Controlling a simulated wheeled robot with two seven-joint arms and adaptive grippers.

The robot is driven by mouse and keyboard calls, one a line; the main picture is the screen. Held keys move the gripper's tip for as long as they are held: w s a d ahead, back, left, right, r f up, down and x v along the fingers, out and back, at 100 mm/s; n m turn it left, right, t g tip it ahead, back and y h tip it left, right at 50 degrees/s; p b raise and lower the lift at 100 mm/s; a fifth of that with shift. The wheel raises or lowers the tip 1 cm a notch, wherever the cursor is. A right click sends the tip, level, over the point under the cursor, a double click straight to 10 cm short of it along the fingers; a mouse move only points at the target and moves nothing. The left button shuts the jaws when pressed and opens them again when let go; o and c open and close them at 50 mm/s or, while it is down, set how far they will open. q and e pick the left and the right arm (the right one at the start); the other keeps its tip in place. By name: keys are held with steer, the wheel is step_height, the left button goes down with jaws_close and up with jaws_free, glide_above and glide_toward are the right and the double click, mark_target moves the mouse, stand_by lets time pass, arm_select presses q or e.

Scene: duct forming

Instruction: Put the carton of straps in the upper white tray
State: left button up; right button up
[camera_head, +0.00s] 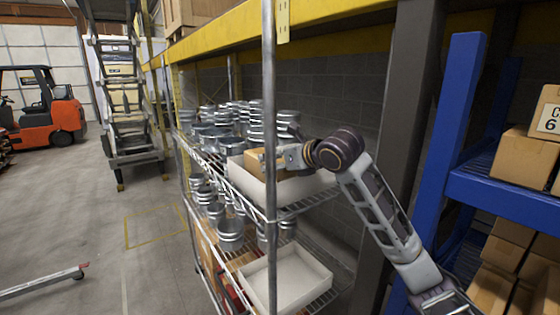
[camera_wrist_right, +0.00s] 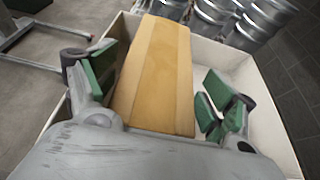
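The brown carton of straps (camera_head: 256,164) is inside the walls of the upper white tray (camera_head: 290,192) on the upper wire shelf. In the right wrist view the carton (camera_wrist_right: 155,75) lies toward the tray's left side, with bare white tray floor (camera_wrist_right: 215,75) to its right. My right gripper (camera_head: 279,158) is over the tray at the carton. Its green-padded fingers (camera_wrist_right: 162,88) are spread on both sides of the carton, the right one with a clear gap. Whether the left pad touches the carton is hard to tell. My left gripper is out of view.
A second white tray (camera_head: 289,281) sits empty on the lower shelf. Metal duct collars (camera_head: 230,235) stand on both shelves. A rack post (camera_head: 269,110) rises in front of the trays. A blue rack (camera_head: 450,130) with cartons stands right. Open floor lies left.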

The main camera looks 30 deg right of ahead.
steer(key=shift+o, duration=0.9)
steer(key=shift+f, duration=0.1)
steer(key=shift+s, duration=0.1)
steer(key=a+v, duration=0.1)
steer(key=v, duration=1)
steer(key=shift+s+d+r, duration=0.3)
steer(key=shift+s+d, duration=0.05)
steer(key=shift+d, duration=0.15)
steer(key=shift+f, duration=0.1)
